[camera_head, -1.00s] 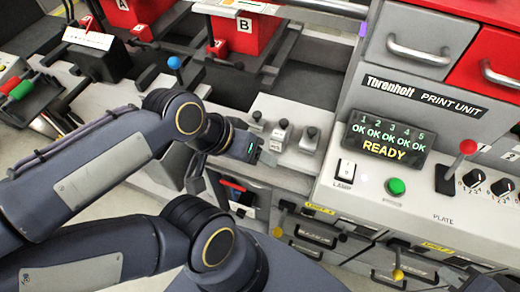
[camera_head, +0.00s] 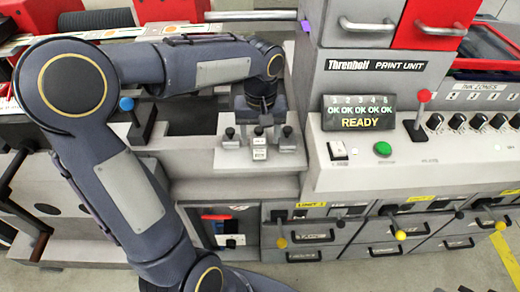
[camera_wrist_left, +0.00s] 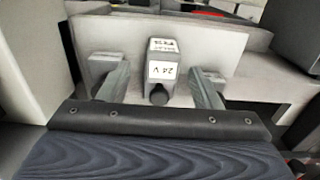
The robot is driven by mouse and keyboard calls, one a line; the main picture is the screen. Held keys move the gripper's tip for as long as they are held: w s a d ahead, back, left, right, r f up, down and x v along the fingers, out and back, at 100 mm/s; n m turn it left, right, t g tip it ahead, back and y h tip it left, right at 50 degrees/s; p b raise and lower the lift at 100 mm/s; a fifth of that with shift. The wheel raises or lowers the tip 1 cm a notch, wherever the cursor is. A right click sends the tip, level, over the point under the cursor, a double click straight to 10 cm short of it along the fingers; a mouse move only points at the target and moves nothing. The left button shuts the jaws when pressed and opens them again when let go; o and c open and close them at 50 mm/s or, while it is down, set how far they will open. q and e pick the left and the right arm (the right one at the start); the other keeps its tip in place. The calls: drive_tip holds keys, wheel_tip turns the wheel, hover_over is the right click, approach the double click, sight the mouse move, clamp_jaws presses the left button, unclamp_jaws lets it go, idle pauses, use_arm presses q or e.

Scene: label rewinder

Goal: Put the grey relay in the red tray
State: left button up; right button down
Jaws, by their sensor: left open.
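The grey relay (camera_wrist_left: 162,74) is a small upright block with white labels, one reading "24 V", and a dark knob at its near end. It stands on a pale plate between the two fingers of my left gripper (camera_wrist_left: 163,82), with a gap on each side. In the head view the relay (camera_head: 260,152) is the middle block of a short row, and my left gripper (camera_head: 259,124) is just over it, open. A red piece (camera_head: 214,217) shows in the open compartment below; I cannot tell whether it is the red tray. My right gripper is not in view.
Similar grey blocks stand at the left (camera_head: 230,139) and right (camera_head: 288,140) of the relay. The print unit (camera_head: 375,75) rises close on the right. A blue-knobbed lever (camera_head: 127,104) stands to the left. Drawers (camera_head: 303,236) with handles lie below.

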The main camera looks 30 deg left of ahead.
sight(259, 141)
use_arm(q)
drive_tip(key=f, duration=0.4)
drive_tip(key=shift+s+f, duration=0.2)
drive_tip(key=shift+f, duration=0.15)
drive_tip(key=c, duration=1.2)
drive_tip(key=shift+o, duration=0.2)
drive_tip(key=shift+r, duration=0.15)
